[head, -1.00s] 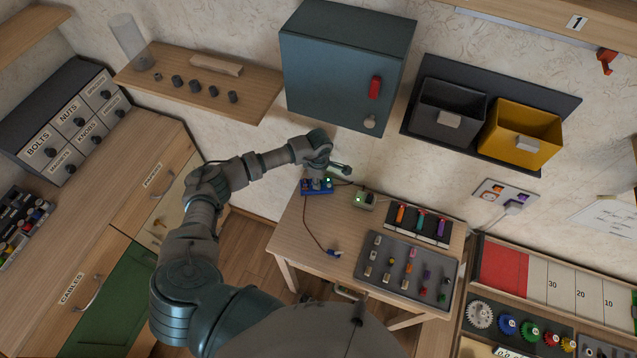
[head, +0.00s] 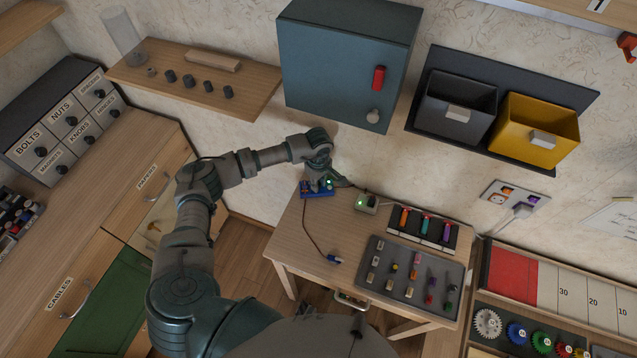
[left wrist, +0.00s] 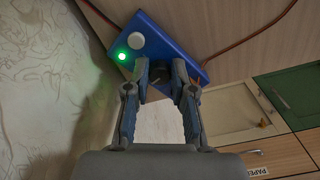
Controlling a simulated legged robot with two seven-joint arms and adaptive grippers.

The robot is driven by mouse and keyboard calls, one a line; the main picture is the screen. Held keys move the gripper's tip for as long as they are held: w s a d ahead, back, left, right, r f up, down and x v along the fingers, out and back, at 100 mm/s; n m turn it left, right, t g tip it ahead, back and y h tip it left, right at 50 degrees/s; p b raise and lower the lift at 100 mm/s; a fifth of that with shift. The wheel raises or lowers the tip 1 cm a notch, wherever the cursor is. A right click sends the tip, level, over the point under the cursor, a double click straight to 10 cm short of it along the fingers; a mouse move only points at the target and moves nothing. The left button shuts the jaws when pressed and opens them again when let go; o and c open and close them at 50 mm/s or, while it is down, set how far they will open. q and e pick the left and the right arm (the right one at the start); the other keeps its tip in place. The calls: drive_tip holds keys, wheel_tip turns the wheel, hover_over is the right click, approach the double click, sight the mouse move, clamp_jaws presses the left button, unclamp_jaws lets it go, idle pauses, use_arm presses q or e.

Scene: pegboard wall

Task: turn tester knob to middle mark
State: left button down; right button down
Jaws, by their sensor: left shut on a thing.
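The tester is a blue box at the back left corner of the small table in the head view (head: 305,189). In the left wrist view the tester (left wrist: 188,37) shows a lit green lamp (left wrist: 122,57), a round grey button (left wrist: 136,41) and a dark knob (left wrist: 159,69). My left gripper (left wrist: 160,76) has its two fingertips on either side of the knob and is shut on it. In the head view my left gripper (head: 322,180) covers part of the tester. The knob's pointer and the marks cannot be made out. My right gripper is not in view.
A small green-lit device (head: 366,202) stands right of the tester, with cables nearby. A cable with a blue plug (head: 335,258) lies on the table. A grey tray (head: 398,290) of small parts is in front. A blue-grey cabinet (head: 335,60) hangs above.

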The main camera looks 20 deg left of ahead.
use_arm(q)
drive_tip(key=c, duration=1)
unclamp_jaws()
drive_tip(key=shift+f, duration=0.1)
drive_tip(key=shift+o, duration=0.2)
drive_tip(key=shift+a, duration=0.1)
wheel_tip(320, 180, up, 12)
drive_tip(key=shift+w, duration=0.1)
